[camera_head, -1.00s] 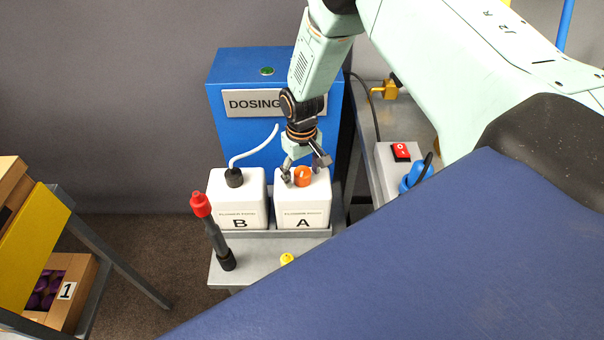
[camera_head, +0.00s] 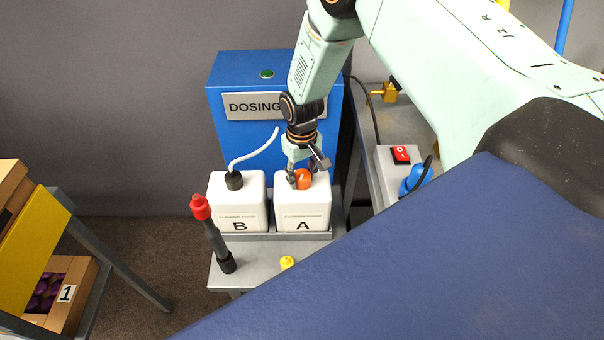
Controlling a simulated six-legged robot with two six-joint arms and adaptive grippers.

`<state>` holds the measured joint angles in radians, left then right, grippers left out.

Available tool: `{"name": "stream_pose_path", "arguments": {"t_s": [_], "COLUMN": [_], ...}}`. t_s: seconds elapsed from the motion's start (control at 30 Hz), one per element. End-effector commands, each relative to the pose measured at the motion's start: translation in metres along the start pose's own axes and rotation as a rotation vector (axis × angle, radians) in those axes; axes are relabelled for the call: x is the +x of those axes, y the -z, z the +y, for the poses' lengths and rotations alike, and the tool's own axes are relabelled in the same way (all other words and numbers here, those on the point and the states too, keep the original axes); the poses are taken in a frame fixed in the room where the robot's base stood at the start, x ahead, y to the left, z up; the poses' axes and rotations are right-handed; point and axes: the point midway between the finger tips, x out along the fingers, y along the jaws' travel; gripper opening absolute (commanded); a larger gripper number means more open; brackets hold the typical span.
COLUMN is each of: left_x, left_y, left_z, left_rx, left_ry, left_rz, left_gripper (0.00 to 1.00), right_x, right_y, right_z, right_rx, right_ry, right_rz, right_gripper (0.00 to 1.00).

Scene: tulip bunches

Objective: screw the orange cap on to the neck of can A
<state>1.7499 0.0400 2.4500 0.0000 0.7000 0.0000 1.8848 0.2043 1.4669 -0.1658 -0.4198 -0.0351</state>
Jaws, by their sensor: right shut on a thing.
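Can A (camera_head: 303,210) is a white can marked A, standing on the grey shelf in front of the blue dosing box. The orange cap (camera_head: 304,180) is at the top of can A, over its neck, which is hidden. My right gripper (camera_head: 302,178) points down over can A and is shut on the orange cap. I cannot tell whether the cap is threaded on or only resting there. My left gripper is not in view.
Can B (camera_head: 236,205) stands close on the left with a black cap and white hose. A red-topped dark post (camera_head: 213,235) and a yellow cap (camera_head: 287,263) are in front. A red switch (camera_head: 401,154) is on the right. The blue dosing box (camera_head: 232,130) stands behind.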

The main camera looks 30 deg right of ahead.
Motion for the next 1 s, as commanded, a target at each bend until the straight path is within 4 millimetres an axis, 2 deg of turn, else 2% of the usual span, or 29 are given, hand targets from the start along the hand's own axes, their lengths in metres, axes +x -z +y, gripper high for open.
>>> {"name": "stream_pose_path", "arguments": {"t_s": [0.43, 0.87, 1.0], "left_x": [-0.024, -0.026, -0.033], "left_y": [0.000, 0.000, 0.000], "left_z": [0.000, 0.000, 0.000], "left_rx": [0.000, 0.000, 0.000], "left_ry": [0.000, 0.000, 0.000], "left_rz": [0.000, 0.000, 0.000], "left_gripper": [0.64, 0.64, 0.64], "right_x": [-0.001, 0.001, -0.001], "right_y": [-0.001, -0.001, -0.001], "right_z": [0.000, 0.000, 0.000], "right_rx": [0.375, 0.434, 0.536], "right_ry": [0.001, 0.002, 0.002], "right_rz": [-0.003, -0.004, -0.004], "right_gripper": [0.07, 0.07, 0.07]}}
